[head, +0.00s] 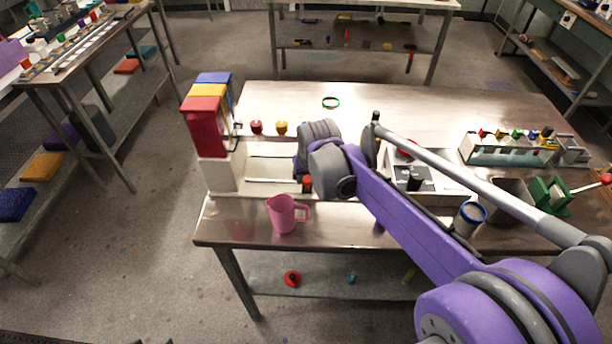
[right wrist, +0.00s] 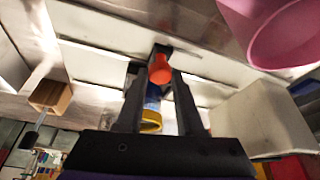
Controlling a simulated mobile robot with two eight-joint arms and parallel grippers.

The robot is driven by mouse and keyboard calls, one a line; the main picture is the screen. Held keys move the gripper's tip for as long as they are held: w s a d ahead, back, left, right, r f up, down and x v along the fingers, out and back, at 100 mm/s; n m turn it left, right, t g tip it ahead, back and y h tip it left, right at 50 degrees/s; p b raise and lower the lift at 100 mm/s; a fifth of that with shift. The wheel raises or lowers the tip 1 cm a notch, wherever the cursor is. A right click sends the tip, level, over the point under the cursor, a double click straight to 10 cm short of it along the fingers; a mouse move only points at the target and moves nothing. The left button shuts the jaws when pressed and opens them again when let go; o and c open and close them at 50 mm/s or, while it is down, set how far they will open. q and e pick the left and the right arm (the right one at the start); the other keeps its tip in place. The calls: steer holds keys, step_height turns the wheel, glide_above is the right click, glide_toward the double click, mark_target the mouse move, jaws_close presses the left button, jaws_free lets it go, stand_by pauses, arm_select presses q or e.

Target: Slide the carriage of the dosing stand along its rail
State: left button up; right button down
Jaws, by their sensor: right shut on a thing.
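The dosing stand has a long white base (head: 268,188) along the table, with red, yellow and blue hoppers (head: 206,118) at its left end. Its carriage shows only in part: an orange-red knob (head: 307,184) on a dark mount sits at the front of the rail, just beside my right wrist. In the right wrist view the knob (right wrist: 160,70) is between the two dark fingertips of my right gripper (right wrist: 158,82), which is shut on it. My right forearm and wrist hide the rest of the carriage and the rail's right part. My left gripper is not in view.
A pink jug (head: 283,215) stands in front of the stand, near the table's front edge. A vial rack (head: 500,153) and a blue-rimmed cup (head: 468,218) stand right.

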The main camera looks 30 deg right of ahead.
steer(key=s+d, duration=0.1)
steer(key=d, duration=0.2)
steer(key=s+d, duration=0.2)
steer(key=d, duration=0.1)
steer(key=s+d, duration=0.2)
steer(key=d, duration=0.1)
steer(key=shift+s, duration=0.25)
steer(key=c, duration=1)
jaws_free()
steer(key=o, duration=0.5)
steer(key=shift+s+d, duration=0.1)
steer(key=shift+c, duration=0.2)
steer(key=shift+r, duration=0.15)
steer(key=v, duration=1)
steer(key=shift+s+r+p, duration=0.15)
steer(key=shift+r+p, duration=0.05)
steer(key=shift+p, duration=0.25)
